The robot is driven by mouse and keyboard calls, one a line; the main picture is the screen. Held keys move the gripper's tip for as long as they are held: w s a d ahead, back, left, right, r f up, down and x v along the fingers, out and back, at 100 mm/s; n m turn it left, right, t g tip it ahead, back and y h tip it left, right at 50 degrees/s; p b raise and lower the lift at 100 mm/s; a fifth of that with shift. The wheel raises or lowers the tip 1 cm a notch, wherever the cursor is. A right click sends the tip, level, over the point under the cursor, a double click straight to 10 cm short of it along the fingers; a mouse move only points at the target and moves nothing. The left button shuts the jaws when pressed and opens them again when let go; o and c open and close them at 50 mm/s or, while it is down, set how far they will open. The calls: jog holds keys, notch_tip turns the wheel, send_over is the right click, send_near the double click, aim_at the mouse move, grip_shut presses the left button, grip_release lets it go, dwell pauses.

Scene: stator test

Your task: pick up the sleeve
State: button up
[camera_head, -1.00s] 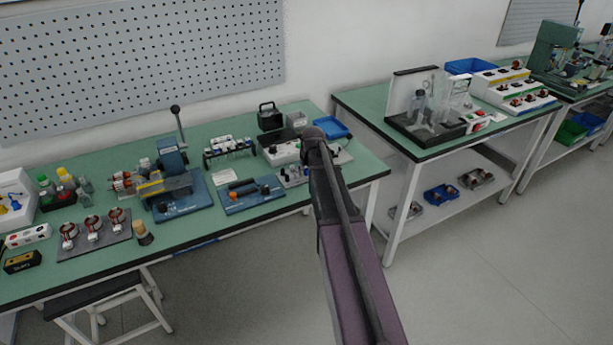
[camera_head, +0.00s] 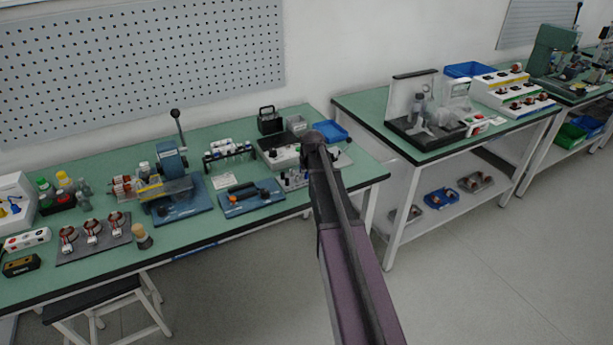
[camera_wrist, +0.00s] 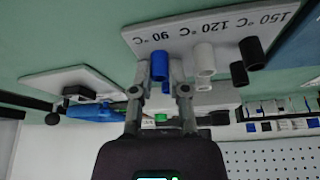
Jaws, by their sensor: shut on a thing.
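In the wrist view, a short blue sleeve (camera_wrist: 159,66) stands on a pale board (camera_wrist: 135,35) printed with 90 °C, 120 °C and 150 °C, which appear upside down. The blue sleeve is by the 90 °C mark. My gripper (camera_wrist: 162,90) has one finger on each side of the blue sleeve and is shut on it. A white sleeve (camera_wrist: 204,60) stands beside it, and a black sleeve (camera_wrist: 252,52) is farther right. I cannot tell whether the blue sleeve is clear of the board. In the head view my arm hides the gripper.
Another dark cylinder (camera_wrist: 238,74) is close to the black sleeve. A blue tool (camera_wrist: 95,112) lies to the left in the wrist view. In the head view, a blue bench fixture (camera_head: 252,197) and a blue tray (camera_head: 331,131) are near my arm on the green bench (camera_head: 225,230).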

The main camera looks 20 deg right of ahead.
aim_at(306, 177)
jog(key=shift+r, duration=0.25)
notch_tip(306, 177, up, 4)
jog(key=p, duration=0.4)
jog(key=shift+f, duration=0.2)
jog(key=s+a+p, duration=0.1)
jog(key=s+a, duration=0.3)
jog(key=s, duration=1.1)
jog(key=shift+s+r, duration=0.25)
jog(key=shift+r, duration=0.2)
notch_tip(306, 177, up, 2)
jog(key=shift+r+p, duration=0.15)
jog(key=shift+p, duration=1)
jog(key=shift+w, duration=0.1)
